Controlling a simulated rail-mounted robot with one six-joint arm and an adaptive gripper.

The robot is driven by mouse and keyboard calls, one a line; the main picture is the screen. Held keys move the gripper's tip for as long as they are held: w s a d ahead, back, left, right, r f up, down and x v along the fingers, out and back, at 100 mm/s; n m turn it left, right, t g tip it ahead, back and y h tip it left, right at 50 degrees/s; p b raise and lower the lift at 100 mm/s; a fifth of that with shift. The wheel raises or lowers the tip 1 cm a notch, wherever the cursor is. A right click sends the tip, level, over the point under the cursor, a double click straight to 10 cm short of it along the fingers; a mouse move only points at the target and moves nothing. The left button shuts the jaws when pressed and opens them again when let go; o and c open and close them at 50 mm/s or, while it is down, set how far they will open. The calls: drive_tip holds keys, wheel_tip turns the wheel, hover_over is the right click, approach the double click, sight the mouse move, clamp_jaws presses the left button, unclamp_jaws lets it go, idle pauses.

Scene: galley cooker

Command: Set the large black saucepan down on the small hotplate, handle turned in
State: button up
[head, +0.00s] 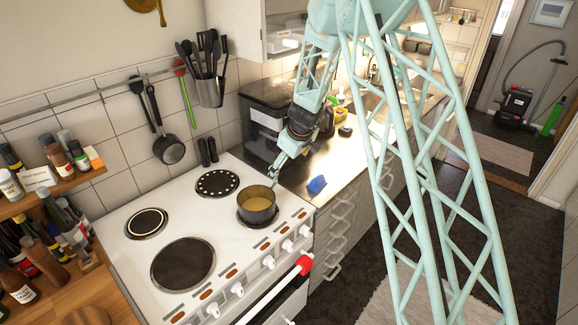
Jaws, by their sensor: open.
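A dark saucepan (257,208) with yellowish contents stands upright at the front right of the white cooker. It sits over a dark hotplate (244,221), whose edge shows below it. My gripper (274,178) is at the pan's back right rim, pointing down to it. It is open; I cannot tell whether the fingers touch the pan. The pan's handle is not clearly visible, perhaps hidden by my gripper. The other hotplates are bare: a large dark one (183,264) at front left, a small ringed one (147,222) at back left, and a dotted one (217,183) at the back.
A blue object (316,185) lies on the counter (340,165) to the right. Utensils (209,70) hang on the wall behind. Bottles and jars (45,240) crowd the left.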

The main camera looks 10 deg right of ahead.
drive_tip(key=shift+r, duration=0.15)
drive_tip(key=shift+r, duration=0.15)
drive_tip(key=p+v, duration=0.1)
drive_tip(key=v, duration=1)
drive_tip(key=shift+s+r, duration=0.2)
drive_tip(key=shift+r, duration=0.1)
idle(0.4)
drive_tip(key=shift+r, duration=0.1)
